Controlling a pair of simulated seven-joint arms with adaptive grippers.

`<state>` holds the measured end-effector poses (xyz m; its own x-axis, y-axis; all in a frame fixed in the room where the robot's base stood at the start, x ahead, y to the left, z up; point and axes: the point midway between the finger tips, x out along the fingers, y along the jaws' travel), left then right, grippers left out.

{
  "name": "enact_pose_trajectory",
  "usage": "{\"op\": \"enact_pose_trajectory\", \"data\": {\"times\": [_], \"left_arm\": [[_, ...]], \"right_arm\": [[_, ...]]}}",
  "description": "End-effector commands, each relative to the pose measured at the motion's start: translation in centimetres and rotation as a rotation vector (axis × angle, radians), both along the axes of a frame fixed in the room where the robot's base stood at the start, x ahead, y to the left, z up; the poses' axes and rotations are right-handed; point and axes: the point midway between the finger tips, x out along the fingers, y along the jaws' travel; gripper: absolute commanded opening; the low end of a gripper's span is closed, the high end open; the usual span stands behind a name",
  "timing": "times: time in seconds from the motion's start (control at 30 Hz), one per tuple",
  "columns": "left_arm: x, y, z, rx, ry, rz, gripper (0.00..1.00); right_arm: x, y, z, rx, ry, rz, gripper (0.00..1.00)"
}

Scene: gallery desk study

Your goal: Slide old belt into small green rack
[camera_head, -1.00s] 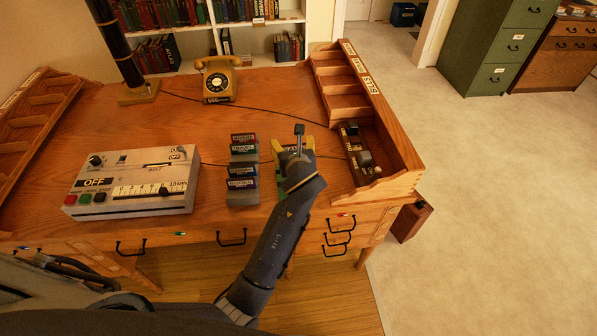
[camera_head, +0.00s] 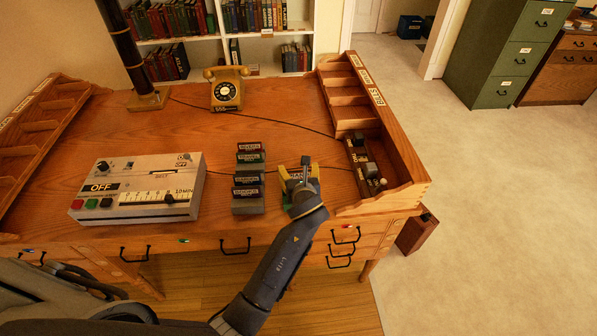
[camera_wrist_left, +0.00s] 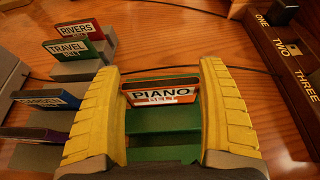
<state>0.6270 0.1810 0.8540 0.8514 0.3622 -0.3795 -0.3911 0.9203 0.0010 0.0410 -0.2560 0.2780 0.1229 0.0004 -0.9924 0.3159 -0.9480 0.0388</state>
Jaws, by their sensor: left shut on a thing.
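The orange-labelled belt cartridge (camera_wrist_left: 160,96), which reads PIANO BELT, is between the two yellow fingers of my left gripper (camera_wrist_left: 161,85) in the left wrist view. The fingers are shut on its two ends. The small green rack (camera_wrist_left: 160,150) is directly under and in front of it. I cannot tell whether the cartridge's lower edge sits in a slot or just above. In the head view, my left gripper (camera_head: 299,176) is over the desk at the right of the grey rack, and its wrist hides most of the green rack. My right gripper is not in view.
A grey stepped rack (camera_head: 249,208) holds several labelled cartridges just left of the gripper. A control box (camera_head: 140,187) reading OFF stands farther left. A wooden organiser (camera_head: 410,178) with black items closes off the right. A yellow telephone (camera_head: 226,91) and cord lie behind.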

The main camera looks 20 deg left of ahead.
Motion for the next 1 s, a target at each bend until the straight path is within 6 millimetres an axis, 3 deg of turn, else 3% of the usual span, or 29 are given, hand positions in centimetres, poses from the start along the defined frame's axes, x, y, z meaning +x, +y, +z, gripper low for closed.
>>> {"op": "enact_pose_trajectory", "data": {"times": [0.17,0.2,0.4,0.73,1.0], "left_arm": [[0.0,0.0,-0.3,0.001,0.000,0.000,0.51],[0.0,0.0,-0.3,0.000,0.000,0.000,0.79],[0.0,0.0,-0.3,0.000,0.000,0.000,1.00],[-0.2,-0.1,0.1,-0.001,-0.001,-0.001,1.00],[-3.5,-1.6,1.5,-0.002,0.000,-0.001,1.00]], "right_arm": [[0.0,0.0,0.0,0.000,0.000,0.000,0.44],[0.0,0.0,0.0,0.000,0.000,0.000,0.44],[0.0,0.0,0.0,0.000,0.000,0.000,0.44],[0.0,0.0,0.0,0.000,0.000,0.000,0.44],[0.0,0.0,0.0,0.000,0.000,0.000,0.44]]}}
